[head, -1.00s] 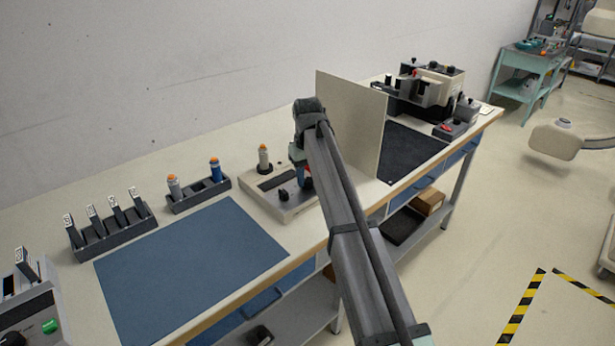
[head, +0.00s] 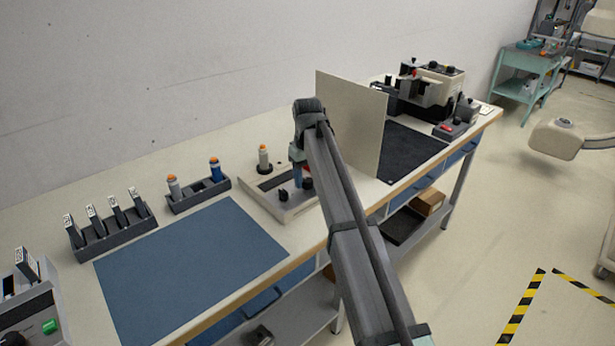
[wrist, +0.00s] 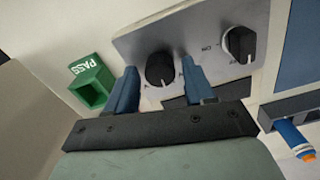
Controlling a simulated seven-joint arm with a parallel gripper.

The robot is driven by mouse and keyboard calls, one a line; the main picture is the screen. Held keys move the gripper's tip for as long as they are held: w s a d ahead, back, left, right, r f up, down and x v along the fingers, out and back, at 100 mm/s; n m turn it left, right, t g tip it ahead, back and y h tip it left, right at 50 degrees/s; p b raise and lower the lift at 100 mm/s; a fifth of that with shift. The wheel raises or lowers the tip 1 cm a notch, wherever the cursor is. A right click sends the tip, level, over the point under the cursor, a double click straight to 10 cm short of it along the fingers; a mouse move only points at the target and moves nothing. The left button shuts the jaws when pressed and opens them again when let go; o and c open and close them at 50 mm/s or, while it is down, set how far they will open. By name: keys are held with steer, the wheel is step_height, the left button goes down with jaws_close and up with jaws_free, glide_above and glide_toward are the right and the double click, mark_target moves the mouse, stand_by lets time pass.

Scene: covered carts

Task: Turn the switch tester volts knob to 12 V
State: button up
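The switch tester (head: 262,200) is a pale box on the bench, with a grey switch with an orange top standing at its back. In the wrist view its panel (wrist: 140,42) carries two black knobs with white pointer lines. My gripper (wrist: 159,72) is open, with one blue finger on each side of the first black knob (wrist: 160,70); gaps show, and I cannot tell if either finger touches. Lettering around this knob is mostly hidden. The other knob (wrist: 238,43), to the right, has "ON" beside it. In the head view my arm partly covers the tester.
A green PASS bin (wrist: 92,82) is left of the panel. An upright pale board (head: 352,125) stands right of my arm. A rack (head: 200,196) holds two orange-topped switches. The blue mat (head: 190,270) is bare.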

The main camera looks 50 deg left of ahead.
mark_target(308, 180)
steer(key=shift+o, duration=0.5)
step_height(308, 180, up, 14)
stand_by(0.4)
steer(key=shift+d+f, duration=0.1)
steer(key=shift+f, duration=0.05)
stand_by(0.3)
